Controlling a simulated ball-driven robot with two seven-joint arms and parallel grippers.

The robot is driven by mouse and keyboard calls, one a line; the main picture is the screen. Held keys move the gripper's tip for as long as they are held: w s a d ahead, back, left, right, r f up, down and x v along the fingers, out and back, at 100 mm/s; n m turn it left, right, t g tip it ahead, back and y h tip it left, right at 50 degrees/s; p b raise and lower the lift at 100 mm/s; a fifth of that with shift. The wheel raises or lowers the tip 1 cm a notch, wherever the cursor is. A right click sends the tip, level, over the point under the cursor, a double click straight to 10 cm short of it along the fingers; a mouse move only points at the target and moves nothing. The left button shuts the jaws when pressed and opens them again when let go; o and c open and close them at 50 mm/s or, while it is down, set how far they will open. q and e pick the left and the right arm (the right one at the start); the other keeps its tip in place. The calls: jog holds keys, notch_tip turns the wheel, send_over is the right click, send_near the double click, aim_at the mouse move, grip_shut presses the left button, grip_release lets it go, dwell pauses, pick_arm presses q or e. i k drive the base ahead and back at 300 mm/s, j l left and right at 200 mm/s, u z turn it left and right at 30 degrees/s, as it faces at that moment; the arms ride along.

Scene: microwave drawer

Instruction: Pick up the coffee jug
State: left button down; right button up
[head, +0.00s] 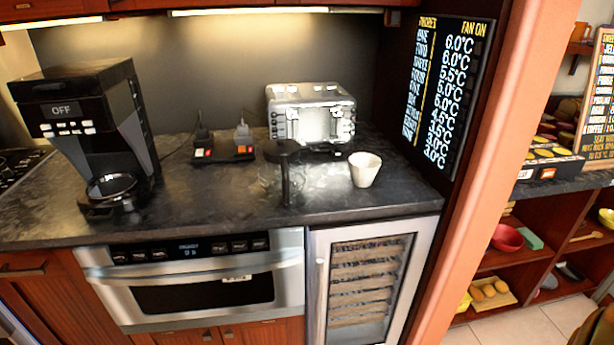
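The coffee jug (287,178) stands upright on the dark countertop (215,215). It has clear glass sides, a black lid and a black handle that faces the front. The glass is hard to make out against the counter. Neither of my grippers shows in the head view, and nothing is holding the jug.
A white cup (364,169) stands close to the right of the jug. A silver toaster (312,112) is behind it, and a power strip (224,154) is behind left. A black coffee maker (95,130) stands far left. The counter's front is clear, above the microwave drawer (200,282).

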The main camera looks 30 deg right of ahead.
aim_at(283, 175)
jog(key=i+j+z, duration=0.15)
jog(key=z, duration=0.2)
jog(key=i+j+z, duration=0.1)
jog(key=j+z, duration=0.4)
jog(key=z, duration=0.2)
jog(key=i, duration=0.05)
